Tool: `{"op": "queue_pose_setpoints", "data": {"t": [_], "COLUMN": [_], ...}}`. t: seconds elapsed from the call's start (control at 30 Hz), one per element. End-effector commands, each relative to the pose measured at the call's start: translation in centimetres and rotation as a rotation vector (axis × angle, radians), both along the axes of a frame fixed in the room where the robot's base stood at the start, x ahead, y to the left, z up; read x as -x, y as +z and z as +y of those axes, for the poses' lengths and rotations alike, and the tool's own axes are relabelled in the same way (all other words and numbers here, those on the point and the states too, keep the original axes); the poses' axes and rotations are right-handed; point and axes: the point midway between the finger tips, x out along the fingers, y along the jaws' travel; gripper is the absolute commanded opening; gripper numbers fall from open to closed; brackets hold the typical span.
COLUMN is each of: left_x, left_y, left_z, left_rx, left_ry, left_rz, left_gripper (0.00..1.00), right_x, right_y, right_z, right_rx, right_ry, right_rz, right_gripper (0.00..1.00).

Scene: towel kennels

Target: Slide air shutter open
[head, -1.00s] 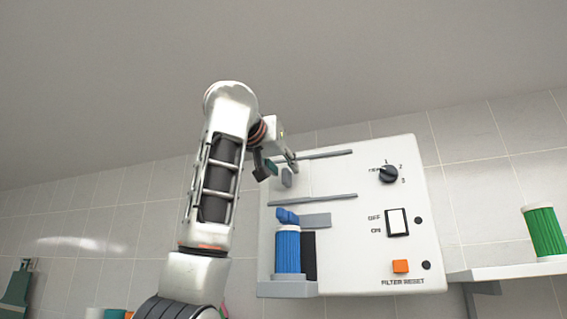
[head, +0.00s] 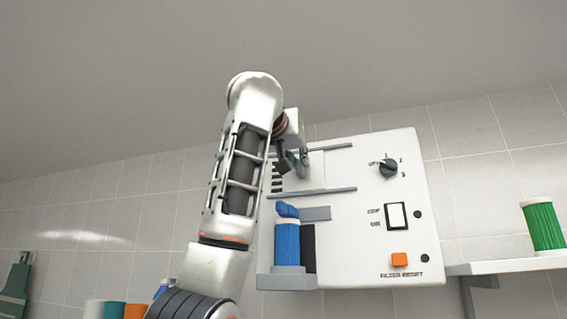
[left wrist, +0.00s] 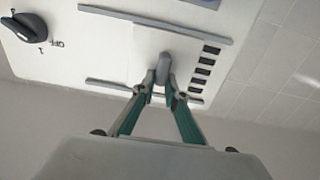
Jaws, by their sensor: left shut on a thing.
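The air shutter (head: 317,171) is a pale plate between two grey rails on the white control box (head: 350,255). My left gripper (head: 298,163) is at the shutter, shut on its grey knob (left wrist: 164,67), which shows between the fingertips (left wrist: 163,80) in the left wrist view. Several dark vent slots (head: 277,180) are uncovered to the left of the shutter in the head view; they also show in the left wrist view (left wrist: 204,67). Part of the shutter is hidden by my gripper. My right gripper is not in view.
The box carries a black dial (head: 388,168), a white rocker switch (head: 397,216) and an orange button (head: 399,260). A blue filter cylinder (head: 287,244) stands at its lower left. A green cylinder (head: 543,226) stands on a shelf (head: 515,267) at right.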

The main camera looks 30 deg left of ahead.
Motion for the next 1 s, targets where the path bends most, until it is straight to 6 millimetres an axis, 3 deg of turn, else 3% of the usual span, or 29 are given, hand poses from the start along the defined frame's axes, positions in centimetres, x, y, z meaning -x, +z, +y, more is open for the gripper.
{"op": "queue_pose_setpoints", "data": {"t": [0.03, 0.1, 0.3, 0.63, 0.7, 0.73, 1.0], "left_x": [-0.4, -0.7, -1.3, -1.4, -1.4, -1.4, -1.4], "left_y": [0.0, 0.0, 0.1, 0.1, 0.1, 0.1, 0.0], "left_z": [-1.9, -3.4, -5.9, -6.2, -6.3, -6.3, -6.1], "left_rx": [-0.003, -0.002, -0.001, -0.001, -0.001, -0.001, -0.001], "left_ry": [-0.012, -0.011, -0.007, -0.007, -0.007, -0.007, -0.004], "left_rz": [0.001, -0.001, -0.002, -0.004, -0.004, -0.004, -0.002], "left_gripper": [0.00, 0.00, 0.00, 0.00, 0.25, 0.29, 0.29], "right_x": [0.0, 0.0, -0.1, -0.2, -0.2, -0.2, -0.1], "right_y": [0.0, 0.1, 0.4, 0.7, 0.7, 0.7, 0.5], "right_z": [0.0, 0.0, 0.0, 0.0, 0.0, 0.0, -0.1], "right_rx": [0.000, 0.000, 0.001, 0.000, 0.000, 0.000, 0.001], "right_ry": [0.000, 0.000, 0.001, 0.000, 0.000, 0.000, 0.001], "right_rz": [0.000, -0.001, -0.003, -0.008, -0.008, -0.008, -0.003], "right_gripper": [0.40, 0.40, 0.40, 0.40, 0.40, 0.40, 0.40]}}
